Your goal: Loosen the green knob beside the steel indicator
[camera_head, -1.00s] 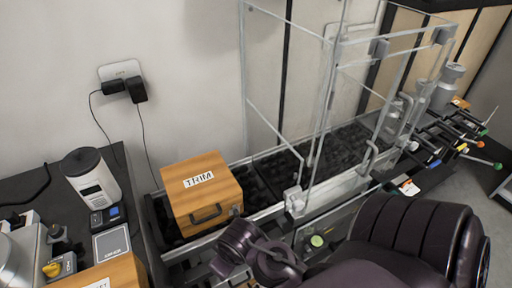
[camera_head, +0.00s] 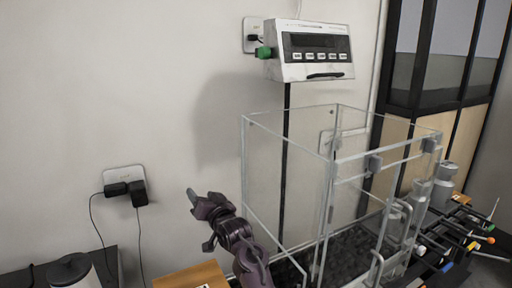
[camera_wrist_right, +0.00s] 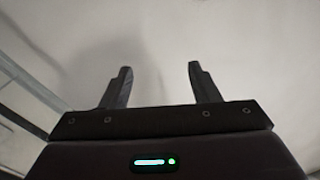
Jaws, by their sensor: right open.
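The steel indicator (camera_head: 315,52) is a boxy display unit with a dark screen and a row of buttons, high on the wall at the top of the head view. The green knob (camera_head: 264,53) sits on its left side. My right gripper (camera_head: 200,203) is raised in front of the wall, below and left of the knob and well apart from it. In the right wrist view its two fingers (camera_wrist_right: 160,82) are spread with nothing between them, facing bare wall. My left gripper is in neither current view.
A clear glass enclosure (camera_head: 290,165) stands below the indicator, right of my right arm. A wall socket with black plugs (camera_head: 125,190) is at left. A wooden box (camera_head: 190,277) is at the bottom edge. The wall between socket and indicator is clear.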

